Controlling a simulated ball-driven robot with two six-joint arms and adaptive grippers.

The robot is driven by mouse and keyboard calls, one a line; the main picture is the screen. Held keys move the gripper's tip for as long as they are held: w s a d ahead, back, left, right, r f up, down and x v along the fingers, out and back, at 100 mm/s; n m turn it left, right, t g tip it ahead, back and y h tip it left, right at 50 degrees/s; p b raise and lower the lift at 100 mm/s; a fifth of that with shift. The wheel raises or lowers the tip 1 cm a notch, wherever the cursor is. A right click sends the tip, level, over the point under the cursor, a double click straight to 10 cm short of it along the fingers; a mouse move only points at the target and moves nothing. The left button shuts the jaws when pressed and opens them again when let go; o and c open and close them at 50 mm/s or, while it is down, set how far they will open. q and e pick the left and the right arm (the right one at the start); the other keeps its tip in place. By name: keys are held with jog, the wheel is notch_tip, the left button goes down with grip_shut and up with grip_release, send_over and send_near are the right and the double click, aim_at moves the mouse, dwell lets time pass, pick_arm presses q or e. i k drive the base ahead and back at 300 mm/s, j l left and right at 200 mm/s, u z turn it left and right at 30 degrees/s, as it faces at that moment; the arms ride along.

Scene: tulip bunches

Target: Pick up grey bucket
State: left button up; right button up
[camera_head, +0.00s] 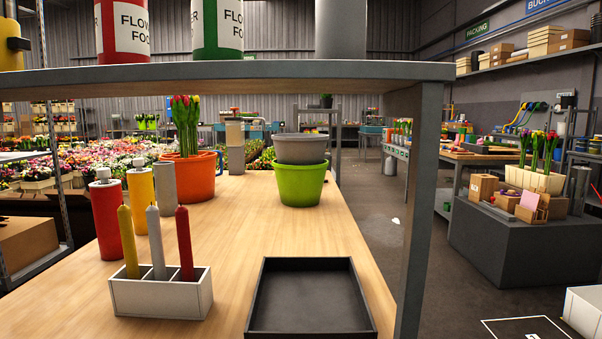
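A grey bucket (300,148) sits nested in the top of a green bucket (299,185) on the wooden table, right of the middle. Only the grey bucket's upper part and rim show; its lower part is hidden inside the green one. Neither of my grippers is in the head view.
The wooden table (217,225) holds an orange bucket with tulips (199,180), a black tray (310,297), a white holder (160,297) and bottles (106,220). A grey shelf (250,70) crosses above, with a post (417,210) at right. Table space before the buckets is clear.

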aim_at(291, 149)
jog(key=k+u, duration=0.15)
jog(key=k, duration=0.5)
jog(key=k+j+u, duration=0.15)
jog(key=k, duration=0.45)
jog(key=i+l+u, duration=0.1)
jog(key=u, duration=0.4)
jog(key=l+u, duration=0.1)
jog(key=u, duration=0.35)
jog(key=i+l+u, duration=0.1)
jog(key=u, duration=0.4)
jog(key=l+u, duration=0.2)
jog(key=u, duration=0.25)
jog(key=l, duration=1.2)
jog(key=k+l, duration=0.15)
jog(key=l, duration=2.25)
